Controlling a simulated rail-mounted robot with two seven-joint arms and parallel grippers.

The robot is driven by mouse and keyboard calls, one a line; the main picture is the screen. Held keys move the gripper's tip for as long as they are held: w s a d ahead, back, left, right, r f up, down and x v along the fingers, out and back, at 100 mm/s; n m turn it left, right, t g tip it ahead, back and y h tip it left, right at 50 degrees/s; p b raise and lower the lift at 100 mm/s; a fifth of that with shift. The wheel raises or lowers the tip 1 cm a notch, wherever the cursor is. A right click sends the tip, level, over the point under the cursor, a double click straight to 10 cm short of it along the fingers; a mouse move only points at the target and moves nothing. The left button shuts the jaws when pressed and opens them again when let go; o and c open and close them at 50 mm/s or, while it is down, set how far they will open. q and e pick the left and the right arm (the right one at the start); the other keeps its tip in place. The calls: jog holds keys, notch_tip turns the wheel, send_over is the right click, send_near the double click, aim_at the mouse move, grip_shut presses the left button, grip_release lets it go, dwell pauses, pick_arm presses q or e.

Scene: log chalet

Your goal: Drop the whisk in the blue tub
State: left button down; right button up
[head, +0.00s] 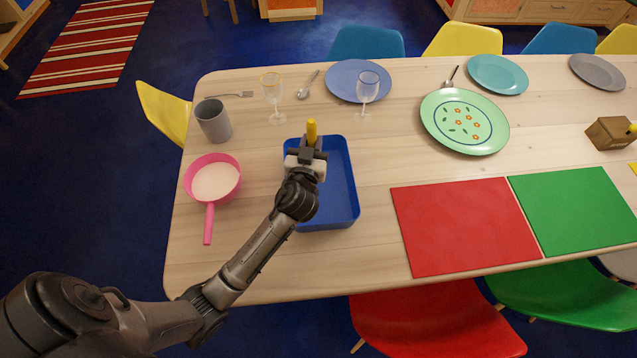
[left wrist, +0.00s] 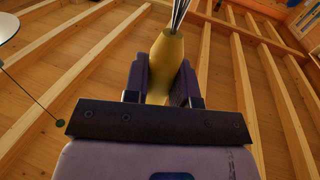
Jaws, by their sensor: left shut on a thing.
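The whisk has a yellow handle (head: 312,130); in the left wrist view the handle (left wrist: 166,58) rises from between my fingers, with thin metal wires at its upper edge, cut off by the frame. My left gripper (head: 311,144) is shut on this handle; its fingers also show in the left wrist view (left wrist: 162,85). In the head view the gripper and whisk overlap the far part of the blue tub (head: 341,185). The gap between whisk and tub floor cannot be judged. The visible tub floor is bare. My right gripper is not in view.
A pink pan (head: 215,182) and a grey cup (head: 213,120) stand left of the tub. Wine glasses (head: 272,92) (head: 368,88) and a blue plate (head: 345,72) lie beyond it. A red mat (head: 465,225) and a green mat (head: 572,212) are to the right.

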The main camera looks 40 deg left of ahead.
pick_arm(q)
jog(key=c, duration=0.9)
grip_release()
jog(key=shift+o, duration=0.2)
jog(key=shift+s+d, duration=0.15)
jog(key=shift+s, duration=0.05)
jog(key=b+v, duration=0.3)
jog(key=v, duration=1)
jog(key=shift+s, duration=0.15)
